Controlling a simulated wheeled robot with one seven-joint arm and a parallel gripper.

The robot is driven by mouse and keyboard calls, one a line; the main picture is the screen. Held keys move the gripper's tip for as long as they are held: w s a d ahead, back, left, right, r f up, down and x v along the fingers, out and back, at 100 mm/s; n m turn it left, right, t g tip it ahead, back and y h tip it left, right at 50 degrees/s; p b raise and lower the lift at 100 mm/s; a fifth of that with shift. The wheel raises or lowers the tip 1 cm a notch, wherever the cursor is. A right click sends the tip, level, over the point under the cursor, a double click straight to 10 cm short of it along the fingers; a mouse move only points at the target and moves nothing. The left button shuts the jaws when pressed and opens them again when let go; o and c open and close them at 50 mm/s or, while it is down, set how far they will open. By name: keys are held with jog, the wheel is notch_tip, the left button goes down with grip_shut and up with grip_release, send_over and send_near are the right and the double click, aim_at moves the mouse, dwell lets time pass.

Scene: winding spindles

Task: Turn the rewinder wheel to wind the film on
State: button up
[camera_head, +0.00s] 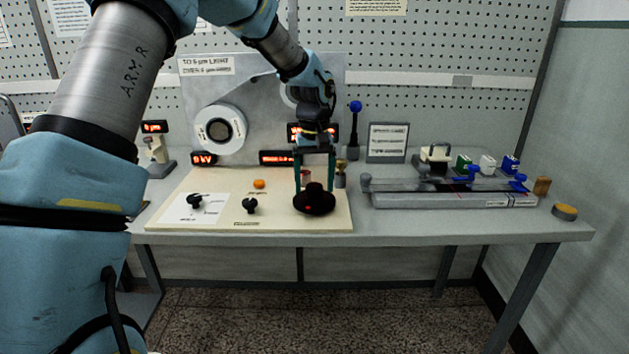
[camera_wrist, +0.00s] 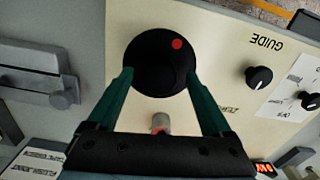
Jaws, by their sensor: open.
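A wide round black wheel or knob (camera_head: 316,206) stands at the front right of the cream panel. It fills the upper middle of the wrist view (camera_wrist: 152,62), where a red dot shows on its top, toward the upper right of the picture. My gripper (camera_head: 314,188) points down at it with its two green fingers spread. In the wrist view my gripper (camera_wrist: 159,76) has one fingertip at each side of the black rim. I cannot tell whether the fingers touch it.
On the cream panel (camera_head: 280,219) are two small black knobs (camera_head: 249,205) (camera_head: 195,201) and an orange button (camera_head: 259,184). A small red-topped post (camera_wrist: 160,122) stands close behind the wheel. A grey splicer-like device (camera_head: 450,200) lies to the right. A white reel (camera_head: 219,130) is on the upright plate behind.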

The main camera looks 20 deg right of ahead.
grip_shut()
dwell(0.7)
jog(key=shift+m, duration=0.4)
jog(key=m+p, duration=0.1)
jog(key=m, duration=0.1)
jog(key=shift+w+r+m, duration=0.1)
jog(key=shift+r+m, duration=0.05)
jog(key=shift+m, duration=0.25)
jog(key=m+p, duration=0.1)
jog(key=m, duration=0.2)
jog(key=shift+m+p, duration=0.3)
jog(key=shift+m, duration=0.1)
jog(key=m+p, duration=0.2)
jog(key=m, duration=0.4)
jog(key=shift+w, duration=0.1)
jog(key=shift+m, duration=0.3)
